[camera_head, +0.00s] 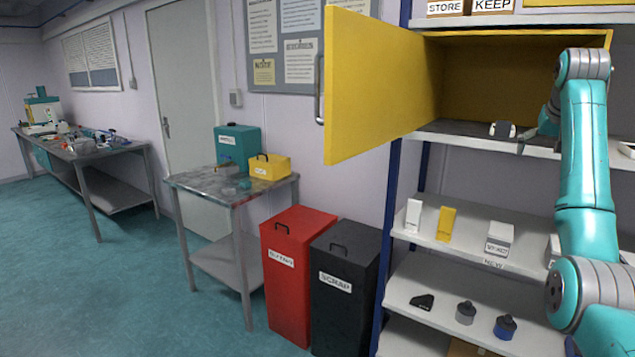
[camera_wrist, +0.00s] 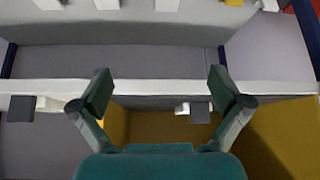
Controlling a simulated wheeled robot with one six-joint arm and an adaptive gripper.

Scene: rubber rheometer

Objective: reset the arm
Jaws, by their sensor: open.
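My gripper (camera_head: 528,138) is at the right, by the front of the upper shelf and the open yellow cabinet (camera_head: 480,85).
The yellow cabinet door (camera_head: 375,85) stands swung open to the left. Lower shelves (camera_head: 455,255) hold small boxes and bottles. A red bin (camera_head: 298,275), a black bin (camera_head: 345,285) and a metal side table (camera_head: 230,190) stand left of the rack. The floor at left is clear.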

